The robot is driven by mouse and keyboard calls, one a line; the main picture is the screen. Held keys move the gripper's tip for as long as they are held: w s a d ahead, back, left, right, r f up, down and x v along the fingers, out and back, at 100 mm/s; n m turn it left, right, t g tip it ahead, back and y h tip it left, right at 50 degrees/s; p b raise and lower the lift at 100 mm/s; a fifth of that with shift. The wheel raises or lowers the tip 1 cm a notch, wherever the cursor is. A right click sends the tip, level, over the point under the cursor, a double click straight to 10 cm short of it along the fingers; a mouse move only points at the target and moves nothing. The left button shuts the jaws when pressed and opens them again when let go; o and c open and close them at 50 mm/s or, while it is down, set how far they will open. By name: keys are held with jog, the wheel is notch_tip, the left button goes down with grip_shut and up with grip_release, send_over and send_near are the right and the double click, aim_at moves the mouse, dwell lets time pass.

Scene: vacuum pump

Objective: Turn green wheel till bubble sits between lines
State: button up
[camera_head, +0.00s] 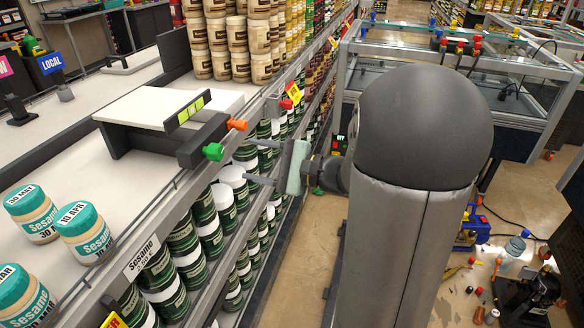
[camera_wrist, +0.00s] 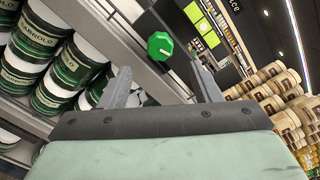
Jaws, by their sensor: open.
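The green wheel (camera_head: 213,152) sits at the front end of a dark block under a white platform (camera_head: 150,105) on the shelf. It also shows in the wrist view (camera_wrist: 160,46), beyond and between my fingertips. My gripper (camera_head: 250,161) is open and empty, pointing at the shelf edge, to the right of the wheel and apart from it. The bright green level vial (camera_head: 194,108) with dark lines stands at the platform's near edge. It also shows in the wrist view (camera_wrist: 200,26).
An orange wheel (camera_head: 237,125) sits at the block's other end. A metal rail runs along the shelf edge close to the wheels. Sesame jars (camera_head: 84,232) stand at the front left. Green-and-white cans (camera_head: 205,222) fill the shelves below. The aisle floor on the right is partly clear.

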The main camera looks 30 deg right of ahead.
jog(key=v, duration=0.8)
jog(key=shift+d, duration=0.15)
jog(key=shift+s, duration=0.15)
jog(key=s+a+f+n+g+p, duration=0.1)
jog(key=s+a+n+g+p, duration=0.2)
jog(key=a+g, duration=0.55)
jog(key=s+a+f+n+g+h+p, duration=0.1)
jog(key=s+a+n+g+h+p, duration=0.1)
jog(key=s+n+h, duration=0.4)
jog(key=s+a+f+n+g+h+p, duration=0.2)
jog(key=s+a+n+h+p, duration=0.1)
jog(key=s+n+h, duration=0.3)
jog(key=shift+s+f+n, duration=0.25)
jog(key=shift+s+n, duration=0.05)
jog(key=shift+n, duration=0.6)
dwell(1.0)
